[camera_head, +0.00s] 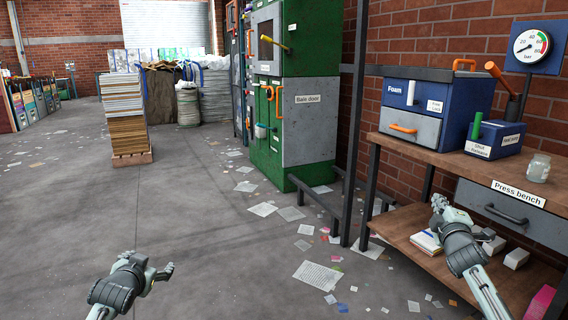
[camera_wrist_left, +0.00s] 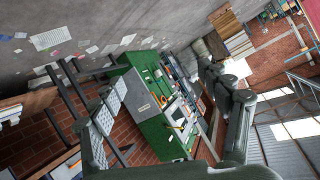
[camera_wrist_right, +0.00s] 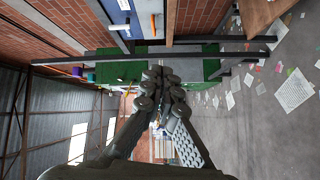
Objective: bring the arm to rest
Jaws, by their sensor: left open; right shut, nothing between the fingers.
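My left gripper (camera_head: 150,271) is at the lower left of the head view, over bare floor. Its two fingers stand apart and empty; they also show in the left wrist view (camera_wrist_left: 165,85). My right gripper (camera_head: 439,203) is in front of the press bench (camera_head: 456,148), near the lower shelf. It is shut and empty, its fingers together in the right wrist view (camera_wrist_right: 162,85). I cannot tell whether it touches the bench.
A drawer (camera_head: 510,214) is beside the right gripper. A green baler (camera_head: 293,95) stands behind.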

